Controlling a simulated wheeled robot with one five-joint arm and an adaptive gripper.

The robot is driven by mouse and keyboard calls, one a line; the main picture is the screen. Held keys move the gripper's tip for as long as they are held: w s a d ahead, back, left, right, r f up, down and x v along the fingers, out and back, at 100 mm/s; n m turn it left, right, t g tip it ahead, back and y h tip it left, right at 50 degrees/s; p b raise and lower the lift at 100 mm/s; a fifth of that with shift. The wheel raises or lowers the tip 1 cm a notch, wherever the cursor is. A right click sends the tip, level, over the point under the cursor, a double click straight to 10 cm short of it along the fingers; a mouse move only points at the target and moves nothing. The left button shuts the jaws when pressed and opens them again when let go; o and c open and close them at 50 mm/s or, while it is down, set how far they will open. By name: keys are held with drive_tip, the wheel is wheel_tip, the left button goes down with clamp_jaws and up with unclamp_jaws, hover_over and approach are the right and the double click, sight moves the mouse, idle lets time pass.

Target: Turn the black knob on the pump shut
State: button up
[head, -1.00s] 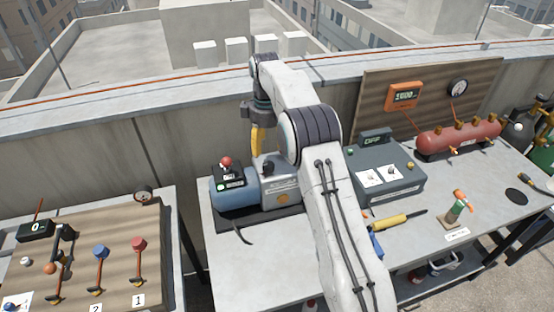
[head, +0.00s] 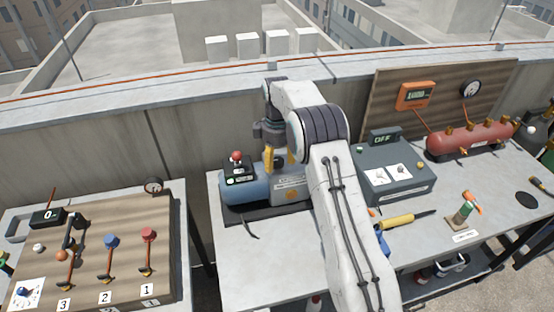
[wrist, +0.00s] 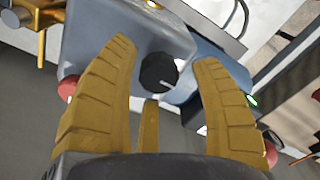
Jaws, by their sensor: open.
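The pump (head: 248,186) is a blue and grey unit on a black base on the middle table. A red-topped switch (head: 237,157) and a small lit display stand on its left part. In the wrist view the round black knob (wrist: 158,73), with a pale pointer line, sits on the grey pump body (wrist: 110,30). My gripper (wrist: 165,65) is open, with its yellow fingers to the left and right of the knob. The fingers appear apart from it; the exact gap in depth cannot be told. In the head view my gripper (head: 279,160) is over the pump, and the knob is hidden or too small to tell.
A grey box with an OFF display (head: 385,138) stands right of my arm. A yellow-handled tool (head: 400,220) lies in front of it. A red tank (head: 470,140) is at the right. A wooden lever board (head: 125,240) lies on the left table. A concrete wall runs behind.

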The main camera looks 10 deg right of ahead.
drive_tip(key=shift+f, duration=0.1)
drive_tip(key=shift+c, duration=0.3)
clamp_jaws()
idle(0.4)
